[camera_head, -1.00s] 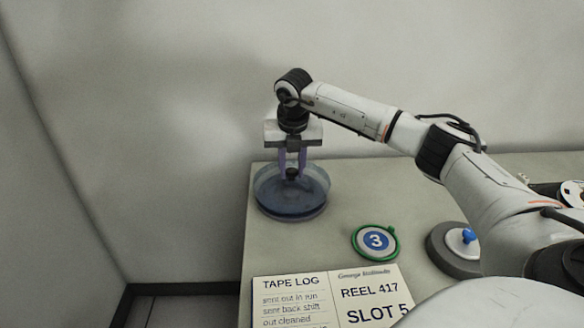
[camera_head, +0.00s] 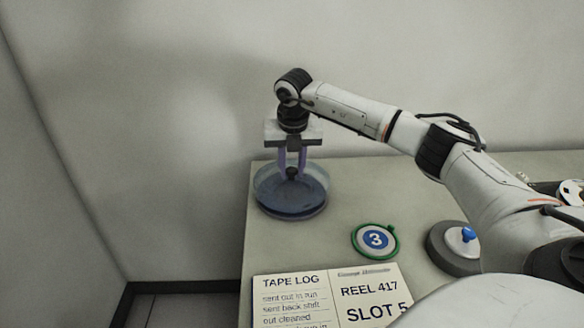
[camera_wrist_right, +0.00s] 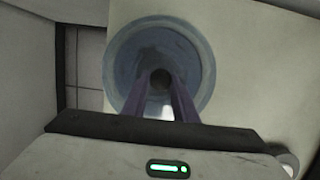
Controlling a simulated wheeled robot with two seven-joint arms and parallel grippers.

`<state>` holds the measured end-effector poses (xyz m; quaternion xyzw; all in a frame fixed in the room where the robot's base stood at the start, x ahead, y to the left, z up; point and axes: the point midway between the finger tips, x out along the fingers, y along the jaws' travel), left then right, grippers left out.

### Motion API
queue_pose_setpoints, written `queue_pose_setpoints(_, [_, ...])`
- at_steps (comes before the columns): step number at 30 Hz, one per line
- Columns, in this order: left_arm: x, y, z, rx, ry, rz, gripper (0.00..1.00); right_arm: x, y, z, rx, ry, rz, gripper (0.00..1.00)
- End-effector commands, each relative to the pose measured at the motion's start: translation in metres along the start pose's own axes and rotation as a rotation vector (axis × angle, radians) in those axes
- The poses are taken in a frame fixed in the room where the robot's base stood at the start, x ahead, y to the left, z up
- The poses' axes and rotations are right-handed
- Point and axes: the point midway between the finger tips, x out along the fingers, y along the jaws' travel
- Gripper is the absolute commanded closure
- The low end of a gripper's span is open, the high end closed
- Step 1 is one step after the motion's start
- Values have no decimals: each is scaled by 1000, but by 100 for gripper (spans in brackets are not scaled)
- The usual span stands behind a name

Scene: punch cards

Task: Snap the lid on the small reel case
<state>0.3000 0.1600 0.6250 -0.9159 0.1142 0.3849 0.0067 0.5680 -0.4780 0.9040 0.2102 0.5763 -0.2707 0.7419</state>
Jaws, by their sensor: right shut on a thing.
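A round, see-through bluish case (camera_head: 292,209) stands at the far left corner of the table. A lid with a dark knob (camera_head: 292,173) appears to lie within or on its rim; I cannot tell whether it is seated. My right gripper (camera_head: 292,172) points straight down over the middle of the case, its purple fingers shut on the knob. In the right wrist view the fingers meet the dark knob (camera_wrist_right: 161,78) near the centre of the round case (camera_wrist_right: 118,70). The fingers hide part of the lid. My left gripper is not in view.
A green-ringed disc marked 3 (camera_head: 376,240) lies right of the case. A dark grey round base with a blue knob (camera_head: 468,235) stands further right. A tape log card (camera_head: 333,298) lies at the front. The table's left edge is close to the case; a wall stands behind.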

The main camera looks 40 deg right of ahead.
Motion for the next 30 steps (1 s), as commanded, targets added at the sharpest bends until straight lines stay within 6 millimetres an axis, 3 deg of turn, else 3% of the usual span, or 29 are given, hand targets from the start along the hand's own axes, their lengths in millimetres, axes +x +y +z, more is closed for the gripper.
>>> queue_pose_setpoints(30, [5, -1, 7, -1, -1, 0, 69, 17, 0, -4, 0, 0, 0, 92])
